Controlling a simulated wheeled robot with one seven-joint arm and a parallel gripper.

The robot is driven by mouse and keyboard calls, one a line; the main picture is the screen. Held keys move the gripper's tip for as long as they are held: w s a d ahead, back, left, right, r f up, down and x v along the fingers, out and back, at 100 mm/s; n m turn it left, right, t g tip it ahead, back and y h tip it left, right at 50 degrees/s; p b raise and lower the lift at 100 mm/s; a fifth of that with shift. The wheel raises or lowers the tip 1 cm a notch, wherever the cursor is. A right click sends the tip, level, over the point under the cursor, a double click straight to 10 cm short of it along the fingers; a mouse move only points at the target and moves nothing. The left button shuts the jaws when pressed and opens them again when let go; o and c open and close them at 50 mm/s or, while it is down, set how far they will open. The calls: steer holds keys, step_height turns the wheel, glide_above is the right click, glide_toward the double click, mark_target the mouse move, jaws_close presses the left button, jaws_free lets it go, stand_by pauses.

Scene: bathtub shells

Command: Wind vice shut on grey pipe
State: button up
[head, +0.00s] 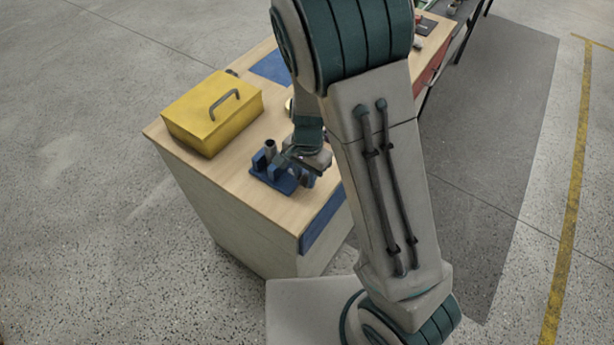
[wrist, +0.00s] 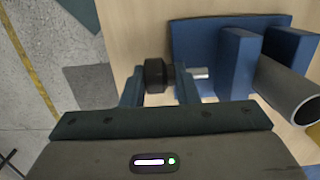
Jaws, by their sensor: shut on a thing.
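The blue vice (head: 272,178) stands near the front corner of the workbench; it also shows in the wrist view (wrist: 192,42). Its two upright jaws are the left jaw (wrist: 236,62) and the right jaw (wrist: 290,48). The grey pipe (wrist: 284,88) stands upright between them, its open end towards the wrist camera; it also shows in the head view (head: 270,147). I cannot tell whether both jaws touch it. A silver screw (wrist: 201,73) runs from the vice to a black knob (wrist: 154,75). My gripper (wrist: 160,88) is shut on this knob, beside the vice.
A yellow toolbox (head: 212,112) with a grey handle sits on the wooden workbench (head: 228,178) behind the vice. Blue mats (head: 272,68) lie on the bench. Dark and red items (head: 430,60) are at the far end. Open concrete floor surrounds the bench.

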steer(key=shift+d+f+g+y+b, duration=0.15)
steer(key=shift+d+g+y+b, duration=0.1)
steer(key=shift+g+y+b, duration=0.4)
steer(key=shift+d+f+g+y+b, duration=0.1)
steer(key=shift+d+g+y+b, duration=0.25)
steer(key=shift+g, duration=0.5)
steer(key=shift+c, duration=0.2)
steer(key=shift+a, duration=0.1)
steer(key=o, duration=0.8)
steer(key=shift+s, duration=0.1)
steer(key=shift+r, duration=0.1)
steer(key=shift+a+r, duration=0.1)
